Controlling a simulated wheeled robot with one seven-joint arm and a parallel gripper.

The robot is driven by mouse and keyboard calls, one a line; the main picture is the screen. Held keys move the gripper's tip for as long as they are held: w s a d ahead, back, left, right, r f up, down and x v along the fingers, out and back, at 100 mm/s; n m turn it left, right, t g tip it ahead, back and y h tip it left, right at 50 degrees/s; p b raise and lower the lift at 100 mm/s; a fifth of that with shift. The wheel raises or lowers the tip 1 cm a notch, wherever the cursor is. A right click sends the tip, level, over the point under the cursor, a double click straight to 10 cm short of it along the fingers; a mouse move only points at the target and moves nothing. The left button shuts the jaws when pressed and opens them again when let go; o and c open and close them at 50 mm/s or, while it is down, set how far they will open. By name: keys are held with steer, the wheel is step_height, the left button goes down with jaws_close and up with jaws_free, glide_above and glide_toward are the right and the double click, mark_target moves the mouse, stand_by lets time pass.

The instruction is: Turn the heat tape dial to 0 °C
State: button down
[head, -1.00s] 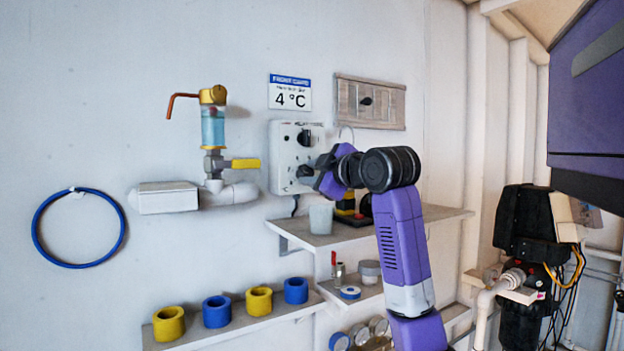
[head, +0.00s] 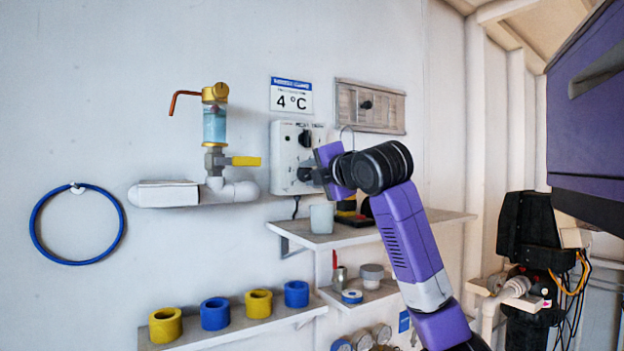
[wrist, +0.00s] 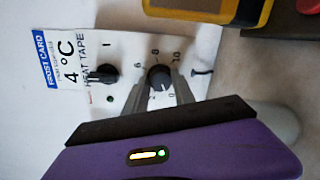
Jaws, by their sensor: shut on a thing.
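The heat tape dial (wrist: 158,77) is a round black knob on a white control box (head: 284,158) on the wall. Printed numbers ring the dial in the wrist view, and its pointer is too blurred to read. My gripper (wrist: 160,88) is shut on the dial, with one finger on each side of it. In the head view my gripper (head: 310,174) reaches the lower knob from the right and partly hides it. A second black knob (wrist: 105,75), beside the HEAT TAPE label, is apart from my fingers; it also shows above the dial in the head view (head: 304,138).
A frost card (head: 291,96) reading 4 °C hangs above the box. A shelf (head: 345,236) below holds a white cup (head: 321,218) and a yellow and black object (wrist: 210,10) close to the dial. A yellow-handled valve (head: 245,161) is to the left.

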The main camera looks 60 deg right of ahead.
steer(key=shift+w+f+n, duration=0.1)
steer(key=shift+f+n, duration=0.05)
steer(key=shift+n, duration=0.65)
steer(key=shift+b, duration=0.3)
steer(key=c, duration=1.1)
jaws_free()
steer(key=shift+o, duration=0.2)
steer(key=b+v, duration=0.2)
steer(key=v, duration=0.6)
